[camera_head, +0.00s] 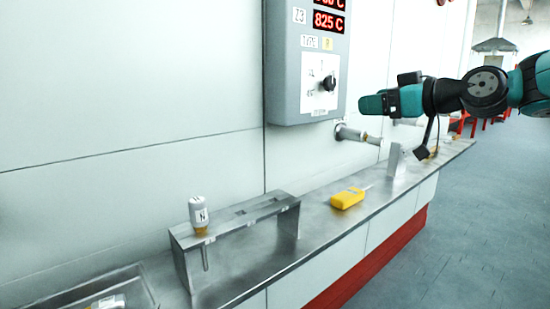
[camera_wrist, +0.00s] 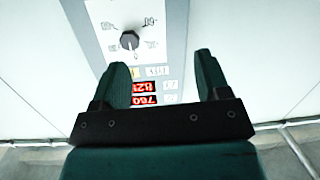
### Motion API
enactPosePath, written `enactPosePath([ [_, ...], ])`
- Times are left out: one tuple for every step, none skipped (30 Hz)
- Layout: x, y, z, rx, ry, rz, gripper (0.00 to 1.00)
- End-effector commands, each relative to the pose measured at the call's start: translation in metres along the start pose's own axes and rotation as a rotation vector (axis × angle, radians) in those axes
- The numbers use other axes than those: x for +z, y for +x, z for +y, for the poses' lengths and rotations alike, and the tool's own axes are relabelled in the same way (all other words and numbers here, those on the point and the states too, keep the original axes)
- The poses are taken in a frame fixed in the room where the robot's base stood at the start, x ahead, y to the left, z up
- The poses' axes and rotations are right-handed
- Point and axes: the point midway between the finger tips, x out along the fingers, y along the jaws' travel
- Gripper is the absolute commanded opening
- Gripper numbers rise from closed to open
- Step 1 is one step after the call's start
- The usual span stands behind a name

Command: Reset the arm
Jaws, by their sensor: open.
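My gripper (camera_head: 376,104) is at the end of the teal and black arm, which comes in from the right in the head view. It is in the air above the metal shelf and in front of the wall panel. In the wrist view my gripper (camera_wrist: 160,80) shows two teal fingers spread apart with nothing between them. The grey control panel (camera_head: 285,60) with red digits and a black knob (camera_head: 328,83) is on the wall. In the wrist view the panel (camera_wrist: 110,45) appears upside down beyond the fingers, and its knob (camera_wrist: 130,40) is clear of them.
The metal shelf (camera_head: 335,225) runs along the wall. It bears a rack (camera_head: 245,220) with a white bottle-like item marked N (camera_head: 199,214), a yellow device (camera_head: 347,199) and a tray (camera_head: 140,275) at lower left. A pipe fitting (camera_head: 352,133) sticks out of the wall. Floor is free at right.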

Motion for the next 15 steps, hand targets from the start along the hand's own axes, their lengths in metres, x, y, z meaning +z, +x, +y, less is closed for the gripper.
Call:
enactPosePath([
  [0.009,0.005,-0.035,-0.053,0.037,-0.074,0.69],
  [0.019,0.006,-0.057,-0.083,0.066,-0.132,0.69],
  [0.032,0.005,-0.086,-0.121,0.105,-0.214,0.69],
  [0.043,0.002,-0.108,-0.148,0.134,-0.279,0.69],
  [0.054,-0.003,-0.129,-0.171,0.161,-0.344,0.69],
  [0.069,-0.011,-0.156,-0.200,0.194,-0.430,0.69],
  [0.080,-0.019,-0.174,-0.217,0.216,-0.493,0.69],
  [0.091,-0.028,-0.191,-0.231,0.237,-0.553,0.69],
  [0.104,-0.040,-0.210,-0.245,0.260,-0.628,0.69],
  [0.113,-0.049,-0.223,-0.253,0.276,-0.682,0.69],
  [0.122,-0.059,-0.235,-0.260,0.290,-0.735,0.69],
  [0.134,-0.072,-0.250,-0.267,0.306,-0.801,0.69],
  [0.141,-0.082,-0.260,-0.271,0.316,-0.846,0.69],
  [0.149,-0.091,-0.269,-0.272,0.326,-0.892,0.69],
  [0.159,-0.105,-0.280,-0.273,0.336,-0.950,0.69],
])
